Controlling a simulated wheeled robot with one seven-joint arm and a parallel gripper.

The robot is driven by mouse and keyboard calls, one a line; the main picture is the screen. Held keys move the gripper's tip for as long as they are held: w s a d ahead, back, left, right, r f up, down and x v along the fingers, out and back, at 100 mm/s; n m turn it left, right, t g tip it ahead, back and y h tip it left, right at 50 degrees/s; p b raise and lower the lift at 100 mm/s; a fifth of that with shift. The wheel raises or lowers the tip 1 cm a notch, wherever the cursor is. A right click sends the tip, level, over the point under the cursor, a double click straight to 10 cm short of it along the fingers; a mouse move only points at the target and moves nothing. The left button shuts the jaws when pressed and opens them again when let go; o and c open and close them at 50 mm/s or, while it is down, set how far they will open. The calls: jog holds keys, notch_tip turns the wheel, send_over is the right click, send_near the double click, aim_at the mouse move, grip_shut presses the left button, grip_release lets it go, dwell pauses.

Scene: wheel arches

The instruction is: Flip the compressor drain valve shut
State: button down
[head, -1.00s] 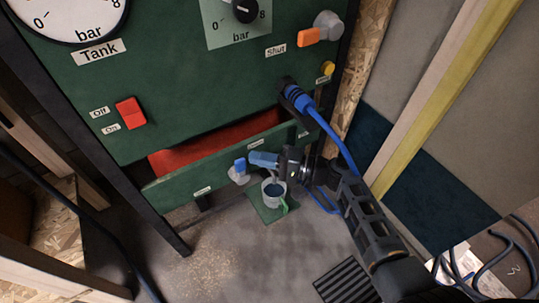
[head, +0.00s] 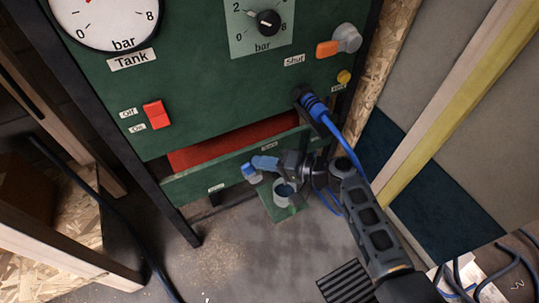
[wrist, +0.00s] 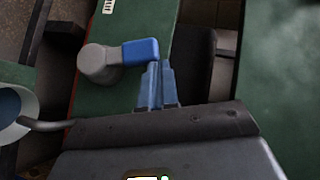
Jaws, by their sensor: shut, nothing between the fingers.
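The drain valve on the green lower rail has a grey hub and a short blue lever (head: 249,171). In the head view the lever leans up and to the left. The wrist view shows the lever (wrist: 140,51) reaching right from its round hub (wrist: 98,63). My gripper (head: 258,162) is shut and empty, with its blue fingertips at the lever's right side. In the wrist view the fingertips (wrist: 158,68) meet the lever's free end; I cannot tell if they press on it. My gripper hides part of the rail.
A blue hose (head: 340,140) hangs from the panel. An orange-handled valve (head: 328,48) and red switch (head: 157,114) are higher up. A black floor grate (head: 345,282) lies lower right.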

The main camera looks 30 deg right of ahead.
aim_at(243, 171)
jog(key=a+h+p, duration=0.1)
jog(key=a+n+h+p, duration=0.1)
jog(key=p, duration=0.1)
jog(key=a+n+g+h+p, duration=0.1)
jog(key=a, duration=0.1)
jog(key=shift+r+p, duration=0.3)
jog(key=shift+p, duration=0.05)
jog(key=shift+a+f+n+g+h+p, duration=0.2)
jog(key=shift+a+n+g+h+p, duration=0.1)
jog(key=shift+a+n+h+p, duration=0.65)
jog(key=a+f+n+h+p, duration=0.1)
jog(key=a+f+h+p, duration=0.1)
jog(key=a+f, duration=0.2)
jog(key=shift+a+f, duration=0.2)
jog(key=shift+f, duration=0.5)
jog(key=shift+s+a+f+g+h, duration=0.1)
jog(key=shift+f+g+h, duration=0.05)
jog(key=shift+g+h, duration=0.15)
